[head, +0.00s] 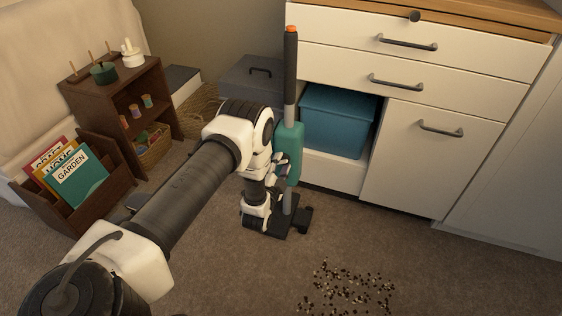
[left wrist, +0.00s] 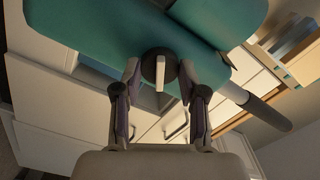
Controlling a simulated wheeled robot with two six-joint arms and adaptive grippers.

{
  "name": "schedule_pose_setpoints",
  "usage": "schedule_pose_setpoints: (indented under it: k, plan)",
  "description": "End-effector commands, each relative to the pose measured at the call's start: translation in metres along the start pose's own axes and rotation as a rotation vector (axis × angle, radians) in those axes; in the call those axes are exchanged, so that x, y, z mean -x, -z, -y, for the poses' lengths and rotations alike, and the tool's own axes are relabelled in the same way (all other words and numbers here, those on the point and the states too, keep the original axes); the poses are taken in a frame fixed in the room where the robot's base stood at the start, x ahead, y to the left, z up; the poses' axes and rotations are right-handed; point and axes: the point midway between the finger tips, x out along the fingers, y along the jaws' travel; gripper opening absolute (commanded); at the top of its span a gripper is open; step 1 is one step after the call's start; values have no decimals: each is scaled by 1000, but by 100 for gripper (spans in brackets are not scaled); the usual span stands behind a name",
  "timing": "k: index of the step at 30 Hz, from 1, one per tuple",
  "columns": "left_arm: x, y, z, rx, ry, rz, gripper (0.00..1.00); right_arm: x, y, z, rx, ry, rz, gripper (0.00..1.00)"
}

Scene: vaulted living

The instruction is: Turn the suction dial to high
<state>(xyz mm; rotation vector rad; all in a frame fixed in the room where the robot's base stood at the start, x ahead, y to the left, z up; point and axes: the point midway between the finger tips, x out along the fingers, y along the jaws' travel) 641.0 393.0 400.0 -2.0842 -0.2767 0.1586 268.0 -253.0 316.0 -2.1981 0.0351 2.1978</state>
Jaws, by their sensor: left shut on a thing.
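A stick vacuum with a teal body (head: 290,150) stands upright in front of the white cabinet; its dark handle has an orange top and its floor head rests on the carpet. In the left wrist view the teal body (left wrist: 110,30) fills the top, with a dark round suction dial (left wrist: 158,57) carrying a pale pointer bar that points down in the picture. My left gripper (left wrist: 159,80) is shut on the dial, one finger at each side. In the head view my left gripper (head: 281,168) is against the teal body, and the dial is hidden. My right gripper is not in view.
The white cabinet (head: 420,170) with drawers and a teal bin (head: 338,120) stands behind the vacuum. A dark wooden shelf (head: 120,95) and a book crate (head: 105,170) are at left. Dark and pale crumbs (head: 345,290) lie on the carpet in front.

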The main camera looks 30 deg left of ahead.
Motion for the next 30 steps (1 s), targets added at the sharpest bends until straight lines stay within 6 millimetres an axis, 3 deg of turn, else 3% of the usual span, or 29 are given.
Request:
schedule_pose_setpoints:
  k: [14,15,17,26,30]
  plan:
    - [0,0,0,-20,1,0,7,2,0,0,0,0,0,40]
    - [0,0,0,-20,1,0,45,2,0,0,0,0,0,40]
    - [0,0,0,-20,1,0,66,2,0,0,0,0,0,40]
    - [0,0,0,-19,0,0,68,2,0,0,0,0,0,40]
    - [14,-1,-1,-19,-2,1,68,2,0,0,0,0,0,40]
